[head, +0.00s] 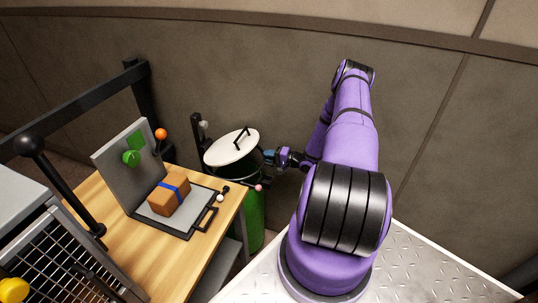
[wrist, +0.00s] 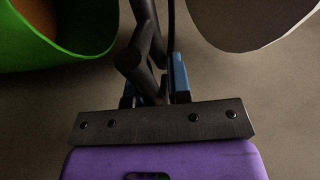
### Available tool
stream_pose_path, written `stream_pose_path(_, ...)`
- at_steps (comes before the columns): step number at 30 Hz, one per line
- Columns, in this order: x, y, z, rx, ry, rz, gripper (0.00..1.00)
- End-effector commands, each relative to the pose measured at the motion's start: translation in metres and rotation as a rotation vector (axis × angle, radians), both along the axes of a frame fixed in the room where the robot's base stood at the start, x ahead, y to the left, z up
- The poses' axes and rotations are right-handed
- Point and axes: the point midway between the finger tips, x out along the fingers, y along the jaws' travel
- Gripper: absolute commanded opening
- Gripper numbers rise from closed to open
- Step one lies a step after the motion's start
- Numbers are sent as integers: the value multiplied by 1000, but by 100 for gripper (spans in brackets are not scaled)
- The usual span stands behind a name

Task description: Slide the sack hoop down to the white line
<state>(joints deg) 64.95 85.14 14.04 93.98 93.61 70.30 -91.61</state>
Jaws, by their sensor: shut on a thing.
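My gripper (head: 272,156) is at the right side of the sack stand, at the end of my purple arm. In the wrist view its blue-edged fingers (wrist: 154,82) are shut on a dark bar, which appears to be the handle of the sack hoop (wrist: 143,28). A green sack (head: 254,218) hangs below a round white lid (head: 232,147) with a black handle. The wrist view shows a green rim (wrist: 95,55), probably the sack, and a pale disc (wrist: 235,30), probably the lid. The white line cannot be made out.
A wooden table (head: 115,220) stands left of the sack, holding a grey hinged device (head: 118,165) with a brown package (head: 168,197) in it. A wire-mesh crate (head: 60,265) is at the lower left. A wall (head: 440,130) rises behind the stand.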

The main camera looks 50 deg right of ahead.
Motion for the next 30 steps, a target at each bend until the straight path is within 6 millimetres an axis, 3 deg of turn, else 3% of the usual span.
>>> stream_pose_path(6,-1,0,-44,-3,4,-1,0)
stream_pose_path(12,-1,-1,-75,-5,4,-1,0)
stream_pose_path(17,-1,-1,-85,-6,4,-1,0)
stream_pose_path(26,-2,-1,-86,-6,5,-1,0)
stream_pose_path(27,-2,-1,-86,-6,4,-1,23)
stream_pose_path(29,-2,-1,-86,-5,4,-1,37)
stream_pose_path(30,-1,-1,-85,-5,4,-1,38)
